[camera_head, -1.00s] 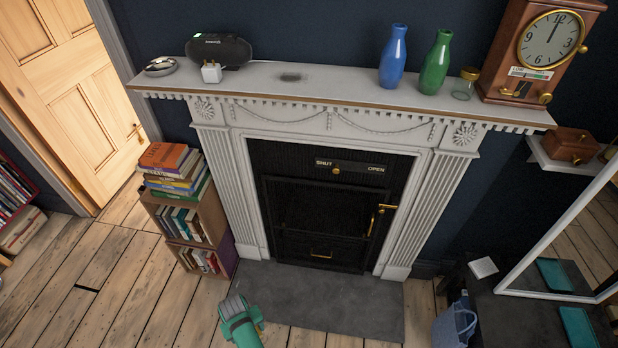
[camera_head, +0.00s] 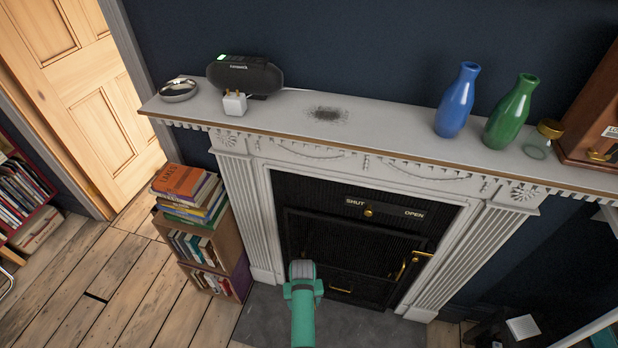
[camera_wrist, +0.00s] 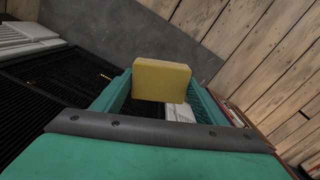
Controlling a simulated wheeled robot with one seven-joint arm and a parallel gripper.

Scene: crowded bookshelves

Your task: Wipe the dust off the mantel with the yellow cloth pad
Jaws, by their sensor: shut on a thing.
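The white mantel (camera_head: 385,126) runs across the head view above the fireplace. A dark grey dust patch (camera_head: 327,114) lies on its top, left of the middle. My gripper (camera_wrist: 161,92) is shut on the yellow cloth pad (camera_wrist: 161,79), which sticks out beyond the fingers in the wrist view. In the head view my teal arm end (camera_head: 303,290) is in front of the fireplace, below the mantel and apart from it. The pad cannot be seen in the head view.
On the mantel, a silver dish (camera_head: 179,90), black speaker (camera_head: 245,75) and white plug (camera_head: 234,104) stand left of the dust. A blue vase (camera_head: 457,101), green vase (camera_head: 511,112), glass jar (camera_head: 542,140) and wooden clock (camera_head: 598,125) stand right. Books (camera_head: 188,193) are stacked below left.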

